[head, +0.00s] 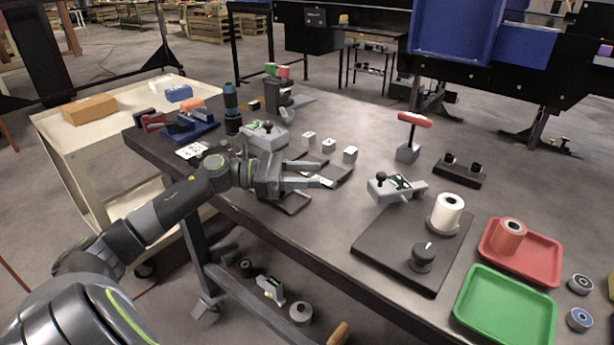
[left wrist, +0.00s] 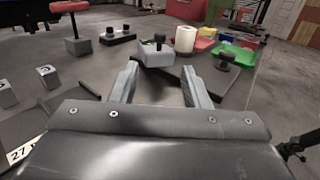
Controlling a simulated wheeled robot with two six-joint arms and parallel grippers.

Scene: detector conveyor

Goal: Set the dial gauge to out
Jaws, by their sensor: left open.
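A grey device with a black ball knob and a green-and-black face, which looks like the dial gauge (head: 410,187), sits on the dark table by the back edge of a black plate (head: 385,262). It also shows in the left wrist view (left wrist: 153,57), beyond my fingertips. A similar grey device (head: 266,138) stands farther left, behind my arm; I cannot tell which one the task means. My left gripper (head: 326,175) is open and empty, left of the nearer device and apart from it. My right gripper is in neither view.
The black plate carries a white roll (head: 448,210) and a black knob (head: 422,258). A red tray (head: 538,262) and a green tray (head: 505,308) lie at right. Several small white blocks (head: 328,145) and a red-topped lever (head: 408,150) stand behind. Bare tabletop lies between gripper and device.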

